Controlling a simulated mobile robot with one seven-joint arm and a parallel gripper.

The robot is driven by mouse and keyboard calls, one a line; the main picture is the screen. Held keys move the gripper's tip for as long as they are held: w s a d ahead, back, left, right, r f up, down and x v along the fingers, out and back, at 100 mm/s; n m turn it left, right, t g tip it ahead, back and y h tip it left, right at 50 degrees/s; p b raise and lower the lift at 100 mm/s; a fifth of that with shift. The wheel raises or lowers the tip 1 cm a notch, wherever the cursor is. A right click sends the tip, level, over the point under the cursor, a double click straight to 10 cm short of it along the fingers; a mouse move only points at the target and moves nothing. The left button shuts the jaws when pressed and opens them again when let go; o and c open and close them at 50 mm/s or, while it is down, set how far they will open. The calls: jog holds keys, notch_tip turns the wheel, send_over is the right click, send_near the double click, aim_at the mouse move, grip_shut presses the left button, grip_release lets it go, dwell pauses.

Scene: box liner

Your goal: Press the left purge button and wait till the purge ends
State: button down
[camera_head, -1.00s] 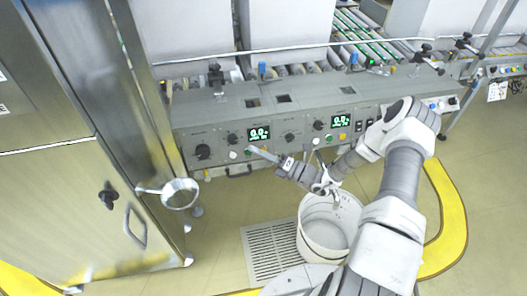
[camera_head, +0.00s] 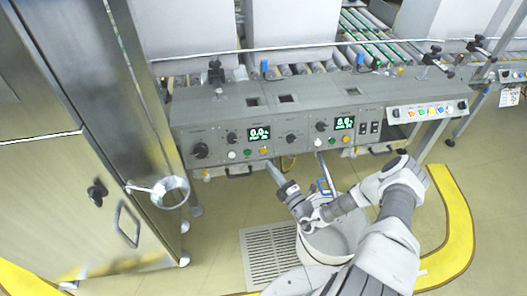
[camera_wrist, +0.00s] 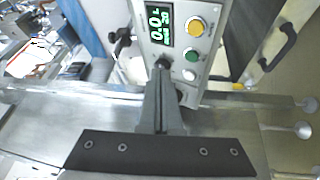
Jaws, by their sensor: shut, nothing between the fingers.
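The grey control panel (camera_head: 215,140) has two lit green displays. The left display (camera_head: 258,133) reads about 0.0, with small text too fine to read. Below it are a white button (camera_head: 232,154), a green button (camera_head: 248,152) and a yellow button (camera_head: 265,150). Labels are illegible, so I cannot tell which is purge. My gripper (camera_head: 268,166) is shut and empty, its tip just below the left yellow button, apparently apart from it. In the wrist view, the shut fingers (camera_wrist: 164,85) point at a panel with a display (camera_wrist: 159,25) and yellow, green and white buttons.
A white bucket (camera_head: 325,245) stands on the floor under my arm, beside a floor grate (camera_head: 268,257). A steel cabinet (camera_head: 60,190) with a protruding round metal fitting (camera_head: 171,191) stands at left. A right display (camera_head: 344,122) has its own buttons. Rollers run behind.

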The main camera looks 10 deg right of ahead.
jog(key=b, duration=0.5)
send_near(263, 151)
jog(key=w+a+r, duration=0.3)
jog(key=shift+w+f+b, duration=0.15)
jog(key=shift+w+b, duration=0.4)
jog(key=shift+w, duration=0.35)
dwell(1.0)
jog(key=shift+w+f+b, duration=0.15)
jog(key=shift+w+b, duration=0.25)
jog(key=shift+b, duration=0.05)
